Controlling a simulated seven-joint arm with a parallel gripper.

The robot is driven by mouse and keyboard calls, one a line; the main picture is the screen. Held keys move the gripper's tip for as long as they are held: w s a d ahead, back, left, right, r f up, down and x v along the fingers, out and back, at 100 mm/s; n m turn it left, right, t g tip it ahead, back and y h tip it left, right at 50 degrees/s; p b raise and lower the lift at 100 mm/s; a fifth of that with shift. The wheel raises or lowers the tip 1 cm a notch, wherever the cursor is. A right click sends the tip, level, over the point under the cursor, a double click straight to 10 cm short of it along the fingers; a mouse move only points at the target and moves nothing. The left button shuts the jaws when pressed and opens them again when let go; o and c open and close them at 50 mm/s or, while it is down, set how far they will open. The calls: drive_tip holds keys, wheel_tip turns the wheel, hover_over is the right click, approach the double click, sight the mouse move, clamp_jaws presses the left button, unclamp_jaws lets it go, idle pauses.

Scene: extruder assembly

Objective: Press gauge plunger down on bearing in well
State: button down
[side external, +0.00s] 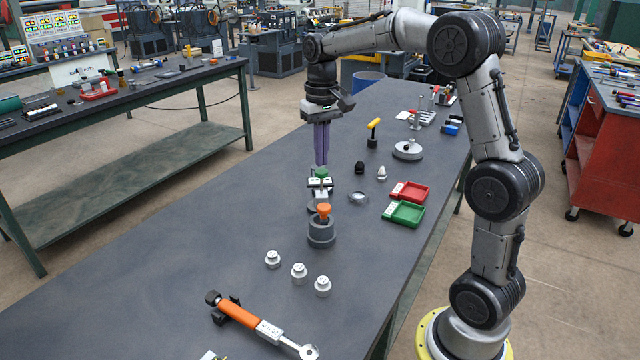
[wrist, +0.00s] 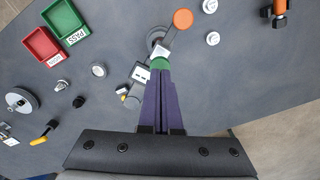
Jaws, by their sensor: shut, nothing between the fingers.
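The gauge (side external: 320,186) stands upright mid-table, with a green plunger top (side external: 320,172) and white faces; the green top also shows in the wrist view (wrist: 160,63). My gripper (side external: 321,163) points straight down, its long purple fingers shut and empty. The fingertips are at or just above the green top; I cannot tell whether they touch. In the wrist view the fingertips (wrist: 160,72) overlap the green top's edge. The bearing and the well under the gauge are hidden.
A metal ring (side external: 358,198) lies right of the gauge. Red (side external: 410,192) and green (side external: 404,214) trays sit near the right edge. Several silver parts (side external: 299,272) and an orange-handled wrench (side external: 262,324) lie in front. The table's left side is clear.

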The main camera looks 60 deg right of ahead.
sight(322, 171)
drive_tip(key=shift+f, duration=0.15)
drive_tip(key=shift+f, duration=2.45)
drive_tip(key=shift+r, duration=5.05)
